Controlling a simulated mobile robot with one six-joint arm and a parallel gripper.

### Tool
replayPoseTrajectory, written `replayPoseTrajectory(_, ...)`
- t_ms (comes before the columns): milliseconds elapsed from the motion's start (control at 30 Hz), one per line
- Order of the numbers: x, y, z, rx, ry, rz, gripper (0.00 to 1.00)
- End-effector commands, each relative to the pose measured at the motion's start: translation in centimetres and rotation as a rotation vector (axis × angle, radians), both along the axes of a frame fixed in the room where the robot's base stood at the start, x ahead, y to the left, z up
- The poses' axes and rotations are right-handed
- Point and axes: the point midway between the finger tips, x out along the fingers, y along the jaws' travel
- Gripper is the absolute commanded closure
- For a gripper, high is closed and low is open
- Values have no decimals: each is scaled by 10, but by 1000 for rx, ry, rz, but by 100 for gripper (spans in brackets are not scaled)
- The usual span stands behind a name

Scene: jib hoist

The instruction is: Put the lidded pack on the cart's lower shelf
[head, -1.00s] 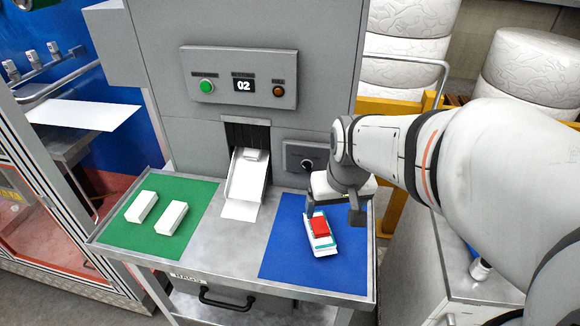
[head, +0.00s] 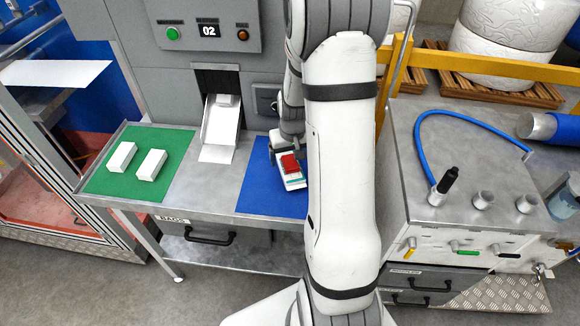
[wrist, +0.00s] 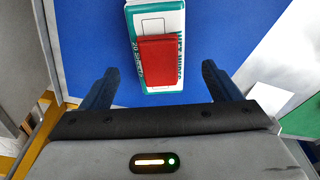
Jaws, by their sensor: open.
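The lidded pack, white and teal with printed text and a red lid, lies flat on the blue mat. In the head view the pack (head: 292,177) is just left of my upright arm, and in the wrist view the pack (wrist: 154,18) shows at top centre. My gripper is open and empty. Its fingers stand either side of the pack's near end in the wrist view (wrist: 160,70), with blue mat showing between each finger and the pack. In the head view my gripper (head: 292,148) is partly hidden by my arm.
The blue mat (head: 262,190) covers the table's right side. Two white boxes lie on the green mat (head: 110,185) at left, with a white chute (head: 218,130) between. A grey cabinet (head: 425,215) with a blue hose stands right of my arm, before a yellow rail (head: 490,65).

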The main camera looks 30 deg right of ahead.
Motion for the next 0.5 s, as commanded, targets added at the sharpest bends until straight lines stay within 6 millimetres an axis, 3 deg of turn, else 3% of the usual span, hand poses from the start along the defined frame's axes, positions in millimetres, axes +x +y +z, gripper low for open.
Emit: replayPoseTrajectory(500,7,-2,-49,0,1,-6,16)
